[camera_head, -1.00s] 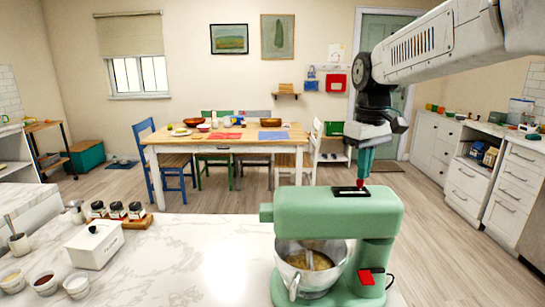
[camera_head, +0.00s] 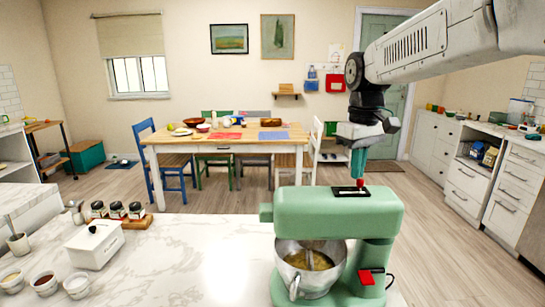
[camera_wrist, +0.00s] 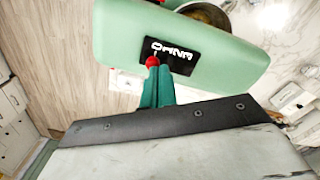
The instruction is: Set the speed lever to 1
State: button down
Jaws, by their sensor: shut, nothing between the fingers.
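The green stand mixer (camera_head: 300,210) stands on the marble counter. A black plate with white markings (camera_head: 350,193) is on its top; the plate also shows in the wrist view (camera_wrist: 182,52). The red knob of the speed lever (camera_wrist: 152,61) is at the left end of the plate in the wrist view, and it shows in the head view (camera_head: 360,182). My gripper (camera_head: 359,176) points down at the knob, with its teal fingers (camera_wrist: 157,82) shut. The fingertips are at the knob; I cannot tell whether they touch it.
A steel bowl (camera_head: 311,265) sits under the mixer head. A red switch (camera_head: 366,277) is on the mixer's stand. A white box (camera_head: 94,244) and spice jars (camera_head: 117,211) stand to the left. The counter between them and the mixer is clear.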

jog(key=shift+a, duration=0.25)
jog(key=shift+d, duration=0.4)
dwell(0.4)
jog(key=shift+r, duration=0.1)
jog(key=shift+r, duration=2.4)
